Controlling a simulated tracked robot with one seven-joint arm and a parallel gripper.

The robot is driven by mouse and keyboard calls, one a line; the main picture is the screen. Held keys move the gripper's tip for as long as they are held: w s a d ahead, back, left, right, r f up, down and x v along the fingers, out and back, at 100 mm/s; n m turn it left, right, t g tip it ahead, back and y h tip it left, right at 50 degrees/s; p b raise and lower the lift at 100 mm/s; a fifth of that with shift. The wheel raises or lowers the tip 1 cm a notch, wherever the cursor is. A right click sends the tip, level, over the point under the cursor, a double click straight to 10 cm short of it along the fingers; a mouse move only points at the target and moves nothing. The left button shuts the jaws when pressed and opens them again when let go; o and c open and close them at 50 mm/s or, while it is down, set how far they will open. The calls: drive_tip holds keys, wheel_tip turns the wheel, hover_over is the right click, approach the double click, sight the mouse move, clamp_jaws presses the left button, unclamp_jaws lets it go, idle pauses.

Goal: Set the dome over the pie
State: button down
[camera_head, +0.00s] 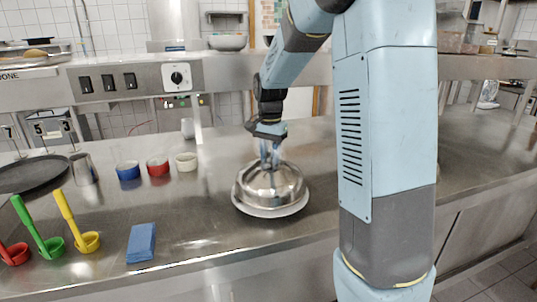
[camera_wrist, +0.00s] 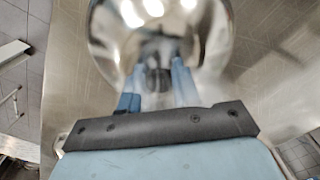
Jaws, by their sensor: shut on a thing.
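The shiny metal dome (camera_head: 271,184) sits low over a pale plate (camera_head: 270,211) on the steel counter. The plate's rim shows below the dome's edge at the front. I cannot tell whether the dome's rim touches the plate all round. My gripper (camera_head: 270,163) is above the dome, shut on its top knob, which the fingers mostly hide. In the wrist view the dome (camera_wrist: 160,35) fills the upper middle, with my blue fingers (camera_wrist: 158,85) at its knob. The pie is not visible; the dome hides whatever lies on the plate.
Blue (camera_head: 128,171), red (camera_head: 158,166) and cream (camera_head: 187,162) ramekins stand at the back left. A folded blue cloth (camera_head: 141,243), a yellow ladle (camera_head: 88,241), a green ladle (camera_head: 52,246) and a dark round pan (camera_head: 32,174) lie left. Counter around the plate is clear.

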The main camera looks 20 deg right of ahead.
drive_tip(key=shift+f, duration=0.45)
drive_tip(key=c, duration=0.8)
unclamp_jaws()
wheel_tip(320, 180, up, 12)
drive_tip(key=r, duration=0.1)
drive_tip(key=s+n+t, duration=0.2)
drive_tip(key=s+n, duration=0.1)
drive_tip(key=s, duration=0.6)
drive_tip(key=s+n+t, duration=0.1)
drive_tip(key=s+n, duration=0.2)
drive_tip(key=s, duration=0.7)
drive_tip(key=s+f+n+t, duration=0.1)
drive_tip(key=s+n+t, duration=0.1)
drive_tip(key=s, duration=0.7)
drive_tip(key=shift+s+a+n+t, duration=0.15)
drive_tip(key=shift+a+n+t, duration=0.15)
drive_tip(key=shift+n, duration=0.2)
drive_tip(key=shift+c, duration=0.2)
